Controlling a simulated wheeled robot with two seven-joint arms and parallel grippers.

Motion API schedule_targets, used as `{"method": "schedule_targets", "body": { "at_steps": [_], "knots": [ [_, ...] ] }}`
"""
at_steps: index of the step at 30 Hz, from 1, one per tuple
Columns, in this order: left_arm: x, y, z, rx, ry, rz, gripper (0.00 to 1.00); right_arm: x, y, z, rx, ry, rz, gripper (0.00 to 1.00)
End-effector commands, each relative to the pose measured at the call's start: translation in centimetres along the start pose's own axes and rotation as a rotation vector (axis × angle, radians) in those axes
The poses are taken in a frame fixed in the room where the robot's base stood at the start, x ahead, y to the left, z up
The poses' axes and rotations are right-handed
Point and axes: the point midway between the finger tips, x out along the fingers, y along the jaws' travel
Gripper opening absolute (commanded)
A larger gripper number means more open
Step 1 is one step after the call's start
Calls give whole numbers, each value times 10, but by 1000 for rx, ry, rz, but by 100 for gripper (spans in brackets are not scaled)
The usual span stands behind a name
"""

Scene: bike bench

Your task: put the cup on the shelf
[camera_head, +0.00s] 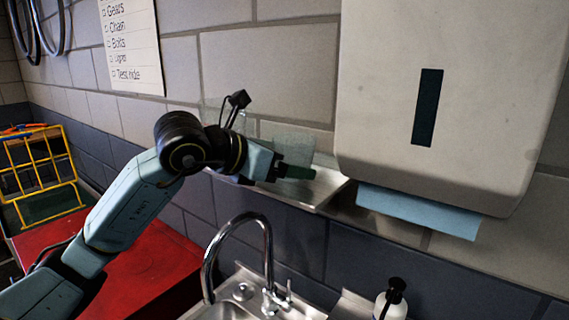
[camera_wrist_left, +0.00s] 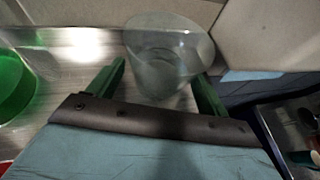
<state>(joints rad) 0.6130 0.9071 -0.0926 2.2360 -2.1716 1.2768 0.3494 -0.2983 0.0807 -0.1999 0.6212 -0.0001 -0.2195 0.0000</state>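A clear, see-through cup (camera_head: 294,140) is at the metal shelf (camera_head: 325,188) on the wall. It also shows in the left wrist view (camera_wrist_left: 166,58), mouth up. In the left wrist view the left gripper (camera_wrist_left: 160,75) frames the cup's lower part. My right gripper is not in view.
A green round object (camera_wrist_left: 12,85) is on the shelf, left of the cup. A paper towel dispenser (camera_head: 450,100) hangs close right of the shelf. Below are a sink faucet (camera_head: 265,250) and a soap bottle (camera_head: 391,300). A yellow wire rack (camera_head: 45,175) stands left, near a red surface (camera_head: 150,275).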

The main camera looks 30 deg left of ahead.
Motion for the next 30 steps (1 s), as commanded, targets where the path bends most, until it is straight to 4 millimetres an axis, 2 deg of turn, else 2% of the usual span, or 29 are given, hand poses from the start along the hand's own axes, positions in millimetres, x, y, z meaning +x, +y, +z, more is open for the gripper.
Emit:
{"method": "schedule_targets", "body": {
  "at_steps": [13, 17, 24, 30],
  "knots": [
    [-3, 0, 5, 1, -1, 1, 84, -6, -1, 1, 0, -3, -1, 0],
    [-26, 1, 2, 4, -2, 4, 84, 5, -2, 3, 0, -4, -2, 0],
    [-77, 1, 1, 2, -1, 4, 84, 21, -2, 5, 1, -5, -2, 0],
    [-107, 0, 2, 1, -1, 2, 84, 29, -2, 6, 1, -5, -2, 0]
  ]
}}
